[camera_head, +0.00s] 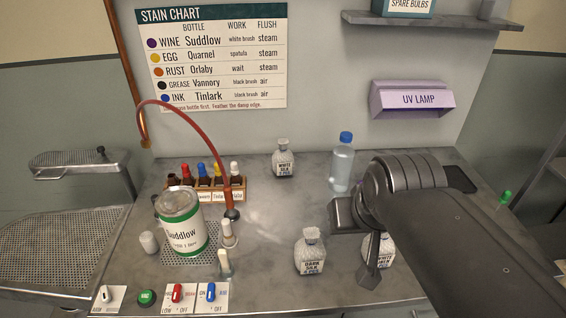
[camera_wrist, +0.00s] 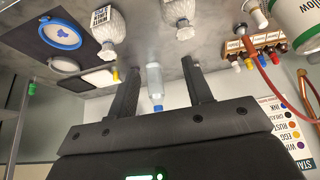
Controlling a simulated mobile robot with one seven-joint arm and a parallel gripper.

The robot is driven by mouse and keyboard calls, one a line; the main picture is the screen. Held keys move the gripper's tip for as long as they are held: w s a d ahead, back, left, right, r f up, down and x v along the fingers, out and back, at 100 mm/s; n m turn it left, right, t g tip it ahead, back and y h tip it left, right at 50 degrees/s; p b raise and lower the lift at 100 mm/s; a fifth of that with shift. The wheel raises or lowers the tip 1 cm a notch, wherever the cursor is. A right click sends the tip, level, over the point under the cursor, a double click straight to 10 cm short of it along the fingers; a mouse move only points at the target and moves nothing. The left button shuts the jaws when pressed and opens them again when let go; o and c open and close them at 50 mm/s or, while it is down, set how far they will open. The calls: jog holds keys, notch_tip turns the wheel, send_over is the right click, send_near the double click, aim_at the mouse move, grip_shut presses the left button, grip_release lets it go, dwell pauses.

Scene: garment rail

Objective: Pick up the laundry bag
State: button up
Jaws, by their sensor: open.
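Three small pale sacks with tied necks and printed labels stand on the grey counter, and I cannot tell which is the laundry bag. One marked DARK SILK (camera_head: 310,254) is at the front middle. A second sack (camera_head: 384,250), label starting WHITE, is at its right, partly hidden by my gripper. A third, marked WHITE SILK (camera_head: 284,160), stands further back. My gripper (camera_head: 358,243) is open above the right front of the counter. In the wrist view, my fingers (camera_wrist: 160,66) are apart with no sack between them; a labelled sack (camera_wrist: 103,24) and another sack (camera_wrist: 183,32) lie beyond the fingertips.
A clear blue-capped bottle (camera_head: 341,165) stands behind my gripper. At left are a Suddlow tin (camera_head: 184,225), a rack of small bottles (camera_head: 237,195), a red hose (camera_head: 209,118) and front switches (camera_head: 178,293). A dark pad (camera_head: 459,180) lies at right.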

jog(key=w+r, duration=0.3)
jog(key=w, duration=0.8)
jog(key=m+h, duration=0.1)
jog(key=m, duration=0.1)
send_near(283, 143)
jog(key=f, duration=0.2)
jog(key=x, duration=1)
jog(key=shift+w+r, duration=0.2)
jog(key=shift+w, duration=0.15)
jog(key=shift+c, duration=0.6)
grip_shut()
